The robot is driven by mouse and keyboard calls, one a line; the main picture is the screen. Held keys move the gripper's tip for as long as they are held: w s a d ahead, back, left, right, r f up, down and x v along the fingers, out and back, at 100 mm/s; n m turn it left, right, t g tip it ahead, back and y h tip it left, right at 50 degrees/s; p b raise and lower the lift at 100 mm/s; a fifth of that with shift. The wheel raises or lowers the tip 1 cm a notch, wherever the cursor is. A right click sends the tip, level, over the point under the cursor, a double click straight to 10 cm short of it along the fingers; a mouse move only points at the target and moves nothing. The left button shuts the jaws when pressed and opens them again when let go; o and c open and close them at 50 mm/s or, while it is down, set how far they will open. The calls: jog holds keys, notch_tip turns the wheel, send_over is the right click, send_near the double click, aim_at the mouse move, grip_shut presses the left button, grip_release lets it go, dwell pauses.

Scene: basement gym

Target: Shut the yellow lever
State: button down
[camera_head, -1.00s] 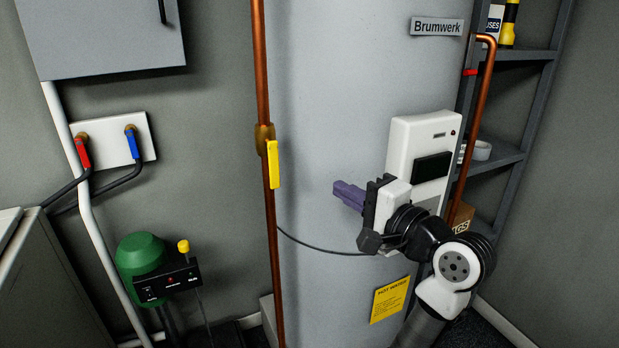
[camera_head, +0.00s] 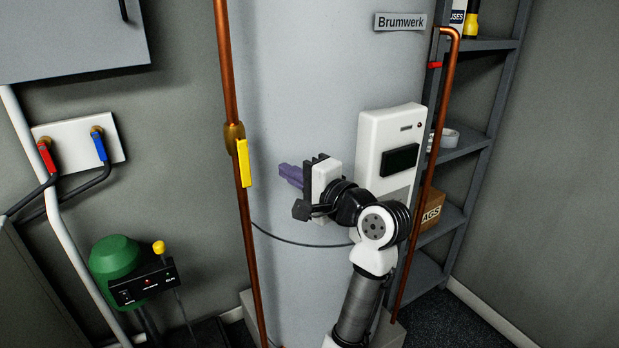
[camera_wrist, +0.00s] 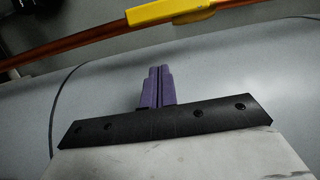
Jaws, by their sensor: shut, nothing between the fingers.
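The yellow lever (camera_head: 244,163) sits on a brass valve (camera_head: 234,134) on the left copper pipe (camera_head: 227,70). It hangs down, nearly in line with the pipe. In the wrist view the lever (camera_wrist: 170,12) lies at the top, along the pipe (camera_wrist: 85,45). My gripper (camera_head: 282,171) is to the right of the lever and a little lower in the head view, apart from it. Its purple fingers are together and empty, and they point toward the pipe; they also show in the wrist view (camera_wrist: 158,72), below the lever with a gap between.
A large grey tank (camera_head: 300,75) stands behind the pipe, with a white control box (camera_head: 372,140) on its right. A thin black cable (camera_head: 300,243) crosses the tank below my gripper. Shelves (camera_head: 470,145) stand at right.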

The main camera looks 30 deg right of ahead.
aim_at(245, 165)
jog(key=shift+w+a+p, duration=0.2)
jog(key=shift+a, duration=0.55)
jog(key=shift+w+a+p, duration=0.15)
jog(key=shift+w+a, duration=0.05)
jog(key=shift+a, duration=0.5)
jog(key=shift+w+a+p, duration=0.2)
jog(key=shift+a, duration=0.55)
jog(key=shift+w, duration=0.15)
jog(key=shift+a+f+p, duration=0.1)
jog(key=shift+p, duration=0.2)
jog(key=shift+a+m, duration=0.1)
jog(key=shift+m, duration=0.3)
